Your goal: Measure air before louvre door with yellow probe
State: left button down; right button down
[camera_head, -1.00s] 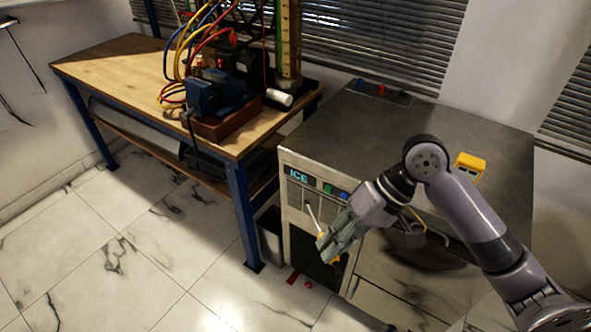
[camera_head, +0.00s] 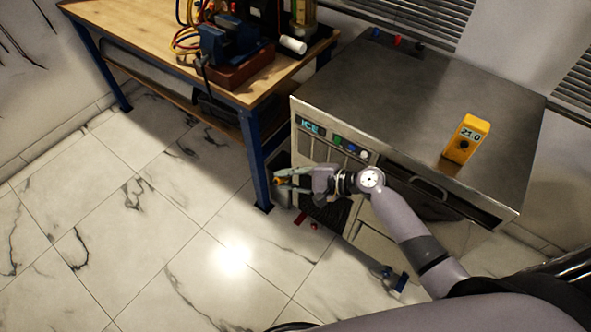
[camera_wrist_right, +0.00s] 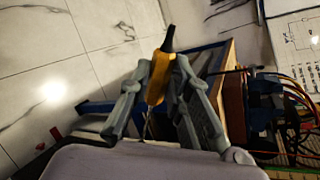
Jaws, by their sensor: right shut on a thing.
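My right gripper (camera_head: 281,180) is shut on the yellow probe (camera_head: 277,181), left of the ice machine's front in the head view. In the right wrist view the yellow probe (camera_wrist_right: 157,82) sits between the two grey fingers, its black tip pointing up beyond them. My left gripper is out of view.
A wooden bench (camera_head: 140,32) with blue legs stands left of the machine, carrying a blue vise (camera_head: 228,45) and coloured hoses. A drawer handle (camera_head: 430,190) juts from the machine front. A blue item (camera_head: 396,279) is near the floor. The tiled floor at left is clear.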

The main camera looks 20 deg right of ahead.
jog(key=w+d+f+b, duration=0.5)
jog(key=d+f+b, duration=0.1)
jog(key=b, duration=0.4)
jog(key=shift+d, duration=0.25)
dwell(4.2)
